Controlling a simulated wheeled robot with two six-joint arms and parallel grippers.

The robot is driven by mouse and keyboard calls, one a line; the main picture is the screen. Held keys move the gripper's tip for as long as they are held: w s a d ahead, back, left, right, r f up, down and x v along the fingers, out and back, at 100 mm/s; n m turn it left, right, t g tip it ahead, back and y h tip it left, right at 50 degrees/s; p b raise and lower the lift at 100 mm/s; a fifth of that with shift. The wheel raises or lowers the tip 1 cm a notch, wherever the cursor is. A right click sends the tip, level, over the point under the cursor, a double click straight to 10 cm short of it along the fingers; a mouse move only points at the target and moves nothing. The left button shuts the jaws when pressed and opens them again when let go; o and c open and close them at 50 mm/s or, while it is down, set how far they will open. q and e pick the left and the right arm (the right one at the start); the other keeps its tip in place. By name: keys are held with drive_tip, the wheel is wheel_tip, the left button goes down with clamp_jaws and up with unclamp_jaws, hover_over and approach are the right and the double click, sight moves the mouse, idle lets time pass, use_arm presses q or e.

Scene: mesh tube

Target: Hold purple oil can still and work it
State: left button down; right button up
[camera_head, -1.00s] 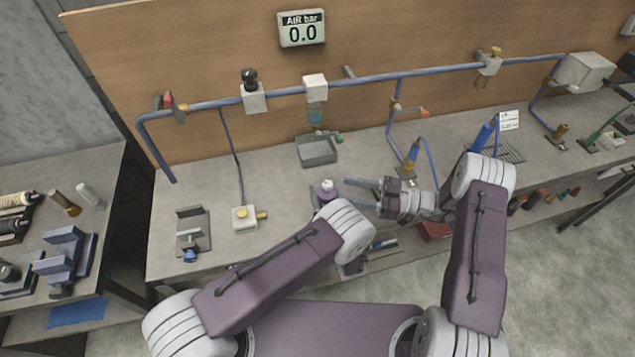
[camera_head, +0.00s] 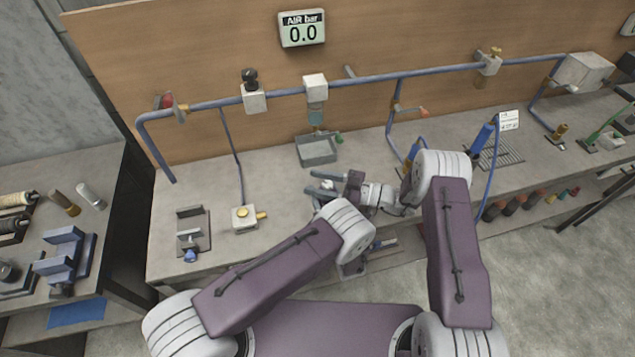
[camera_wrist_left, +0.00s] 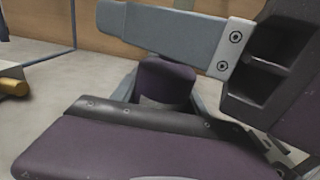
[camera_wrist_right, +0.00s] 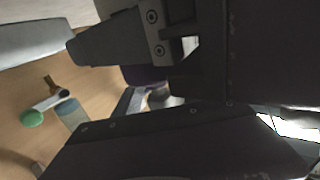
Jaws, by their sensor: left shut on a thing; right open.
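The purple oil can (camera_wrist_left: 165,82) stands on the bench, its purple body showing in the left wrist view. In the head view only its pale top (camera_head: 327,185) shows. My left gripper (camera_wrist_left: 163,94) is shut on it, with a grey finger on either side low down; in the head view my left forearm hides this grip. My right gripper (camera_head: 319,182) is open, its two fingers pointing left around or just above the can's top. Whether they touch it I cannot tell. In the right wrist view the can is mostly hidden behind gripper parts.
A grey tray (camera_head: 317,149) lies behind the can. A valve block with a brass fitting (camera_head: 243,217) and a small stand (camera_head: 192,232) are to the left. Blue pipes (camera_head: 370,78) run along the back board. A blue tool on a hose (camera_head: 482,138) stands to the right.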

clamp_jaws()
drive_tip(key=shift+s+n+g, duration=0.15)
drive_tip(key=shift+n+g, duration=0.75)
drive_tip(key=shift+g, duration=0.5)
drive_tip(key=shift+s+n+g, duration=0.2)
drive_tip(key=shift+n+g, duration=0.7)
drive_tip(key=shift+g, duration=0.5)
drive_tip(key=shift+s+n+g, duration=0.15)
drive_tip(key=shift+n+g, duration=0.75)
drive_tip(key=shift+g, duration=0.5)
drive_tip(key=shift+s+n+g, duration=0.1)
drive_tip(key=shift+n+g, duration=0.2)
drive_tip(key=shift+g, duration=0.2)
drive_tip(key=shift+s+d+g+h, duration=0.1)
drive_tip(key=shift+s+g+h, duration=0.05)
drive_tip(key=shift+g+h, duration=0.15)
unclamp_jaws()
